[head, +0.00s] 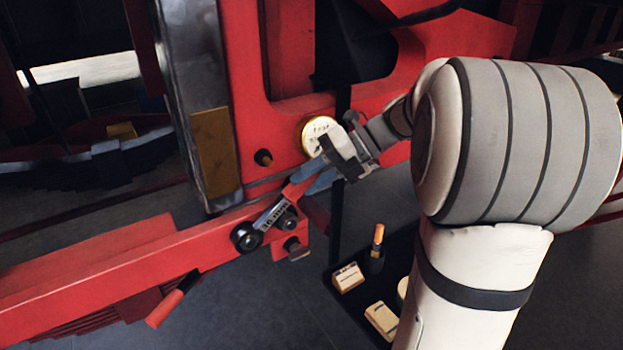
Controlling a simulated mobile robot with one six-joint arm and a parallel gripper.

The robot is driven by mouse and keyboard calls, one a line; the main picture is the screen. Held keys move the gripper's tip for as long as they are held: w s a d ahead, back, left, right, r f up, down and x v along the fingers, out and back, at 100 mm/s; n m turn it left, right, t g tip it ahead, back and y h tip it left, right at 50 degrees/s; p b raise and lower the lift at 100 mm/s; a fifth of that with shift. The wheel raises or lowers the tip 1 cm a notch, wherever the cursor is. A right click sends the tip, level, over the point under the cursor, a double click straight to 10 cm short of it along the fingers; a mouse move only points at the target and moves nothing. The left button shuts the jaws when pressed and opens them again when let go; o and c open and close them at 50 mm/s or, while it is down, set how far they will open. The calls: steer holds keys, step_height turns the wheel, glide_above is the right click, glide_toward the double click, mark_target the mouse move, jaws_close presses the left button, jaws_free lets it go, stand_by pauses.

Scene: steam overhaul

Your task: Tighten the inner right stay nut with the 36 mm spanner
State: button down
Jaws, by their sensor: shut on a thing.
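My gripper (332,168) is shut on the 36 mm spanner (272,214), holding it near its upper right end. The spanner slants down to the left across the red frame, with a red band and a label reading 36 mm. Its lower left end is at a dark round nut or fitting (245,237); I cannot tell whether the jaw is seated around it. A second dark nut (289,220) shows just right of the label, close beside the spanner. Which of these is the inner right stay nut is not clear.
A red beam (130,268) runs to the lower left, with a red-handled part (172,300) below it. A round cream-faced disc (318,135) is close behind my gripper. A dark tray (343,306) with boxes (348,277) and an orange-tipped bottle (377,245) lies below.

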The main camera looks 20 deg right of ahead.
stand_by(0.3)
steer(key=shift+w+d+f+y+b, duration=0.15)
steer(key=shift+d+f+y, duration=0.15)
steer(key=shift+f+y, duration=0.15)
steer(key=shift+d+f+y+b, duration=0.15)
steer(key=shift+d+f+y, duration=0.2)
steer(key=shift+f, duration=0.1)
steer(key=shift+a+r, duration=0.15)
stand_by(0.3)
steer(key=shift+s+d+b, duration=0.15)
steer(key=shift+s+d, duration=0.1)
steer(key=shift+s, duration=0.6)
steer(key=shift+s+d+b, duration=0.2)
steer(key=shift+s+d, duration=0.05)
steer(key=shift+s, duration=0.65)
steer(key=shift+s+d+b, duration=0.15)
steer(key=shift+s+d, duration=0.1)
steer(key=shift+s, duration=0.6)
